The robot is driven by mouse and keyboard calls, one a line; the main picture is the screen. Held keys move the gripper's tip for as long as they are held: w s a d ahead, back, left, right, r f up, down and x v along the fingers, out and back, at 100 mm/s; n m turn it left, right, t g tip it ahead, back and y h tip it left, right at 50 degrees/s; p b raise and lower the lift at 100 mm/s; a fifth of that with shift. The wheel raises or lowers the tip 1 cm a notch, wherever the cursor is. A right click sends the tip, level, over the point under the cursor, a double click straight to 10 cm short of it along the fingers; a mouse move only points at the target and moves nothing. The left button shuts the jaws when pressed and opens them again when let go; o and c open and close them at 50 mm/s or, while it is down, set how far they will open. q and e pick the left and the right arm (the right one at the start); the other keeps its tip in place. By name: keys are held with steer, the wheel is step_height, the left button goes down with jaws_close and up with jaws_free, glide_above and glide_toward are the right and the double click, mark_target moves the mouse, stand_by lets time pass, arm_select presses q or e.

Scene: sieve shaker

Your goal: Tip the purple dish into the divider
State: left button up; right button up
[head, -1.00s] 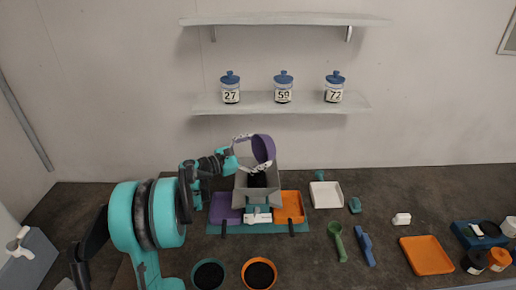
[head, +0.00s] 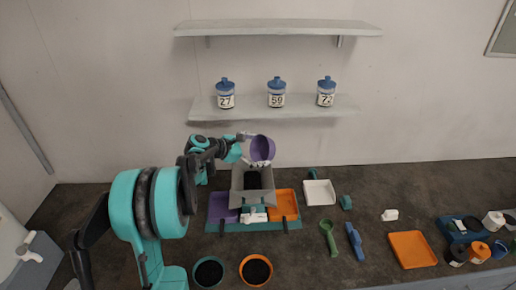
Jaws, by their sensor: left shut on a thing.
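The purple dish (head: 263,149) is held tilted above the back of the grey divider hopper (head: 237,199). My left gripper (head: 251,148) is shut on the dish's left side. The dish's mouth faces toward the upper left and its inside looks empty, though it is small to see. Dark material (head: 252,182) lies inside the divider. A purple tray (head: 222,208) sits at the divider's left and an orange tray (head: 284,204) at its right. My right gripper is not in view.
Two bowls of dark material, one teal (head: 208,273) and one orange (head: 256,270), stand in front. A white tray (head: 319,192), a green scoop (head: 329,238), a blue tool (head: 355,241) and an orange tray (head: 412,249) lie to the right. Labelled jars (head: 276,93) stand on the shelf.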

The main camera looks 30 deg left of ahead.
arm_select(q)
steer(key=g+y+p, duration=0.1)
steer(key=p, duration=0.1)
steer(key=w+d+r+g+p, duration=0.1)
steer(key=g+p, duration=0.1)
steer(key=shift+w+y+p, duration=0.2)
steer(key=shift+y+p, duration=0.2)
steer(key=shift+w+f+g+p, duration=0.1)
steer(key=shift+f+g+p, duration=0.05)
steer(key=shift+g+p, duration=0.2)
steer(key=shift+f, duration=0.25)
